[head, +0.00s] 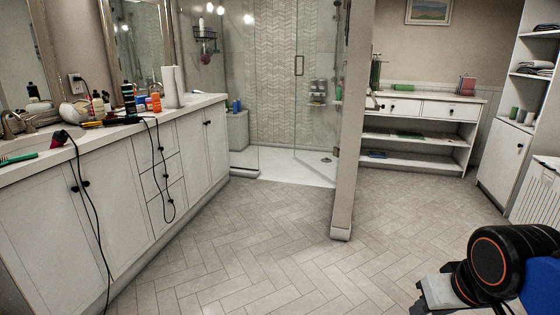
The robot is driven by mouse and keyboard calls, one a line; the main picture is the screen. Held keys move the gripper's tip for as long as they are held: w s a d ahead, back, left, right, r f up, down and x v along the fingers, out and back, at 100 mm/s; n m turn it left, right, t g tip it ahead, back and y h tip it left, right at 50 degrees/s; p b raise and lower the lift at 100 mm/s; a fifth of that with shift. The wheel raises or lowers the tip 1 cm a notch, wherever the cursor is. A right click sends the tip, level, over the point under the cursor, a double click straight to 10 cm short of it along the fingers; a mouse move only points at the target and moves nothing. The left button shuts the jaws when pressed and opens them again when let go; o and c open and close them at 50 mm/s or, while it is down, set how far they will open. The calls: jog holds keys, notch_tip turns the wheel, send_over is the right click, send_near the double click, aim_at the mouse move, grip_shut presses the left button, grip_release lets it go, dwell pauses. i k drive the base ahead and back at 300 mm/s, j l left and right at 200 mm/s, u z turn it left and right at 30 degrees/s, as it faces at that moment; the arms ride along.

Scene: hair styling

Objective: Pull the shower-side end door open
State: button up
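The white vanity cabinet (120,190) runs along the left wall toward the shower. Its shower-side end door (218,142) is at the far end, right of another door (192,158), and looks shut. Small dark knobs (207,123) sit close together near the top of the seam between these two doors. Part of my arm, black and blue with an orange ring, shows at the bottom right, far from the vanity.
Tiled floor (260,240) is clear before the vanity. A partition end (350,130) stands mid-picture. The glass shower door (310,80) is beyond the vanity. Black cords (88,215) hang down the vanity front. White shelving (415,135) stands at the back right.

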aim_at(215, 116)
jog(key=i+l, duration=0.1)
jog(key=i, duration=0.75)
jog(key=i+l+z, duration=0.1)
jog(key=i, duration=0.7)
jog(key=i+u, duration=0.4)
jog(key=i+l+u, duration=0.15)
jog(key=i+u, duration=0.25)
jog(key=i+l+u, duration=0.55)
jog(key=u, duration=0.2)
jog(key=i+l+u, duration=0.25)
jog(key=i+l, duration=0.2)
jog(key=l, duration=0.3)
jog(key=i+l+u, duration=0.15)
jog(key=l, duration=0.25)
jog(key=i, duration=0.05)
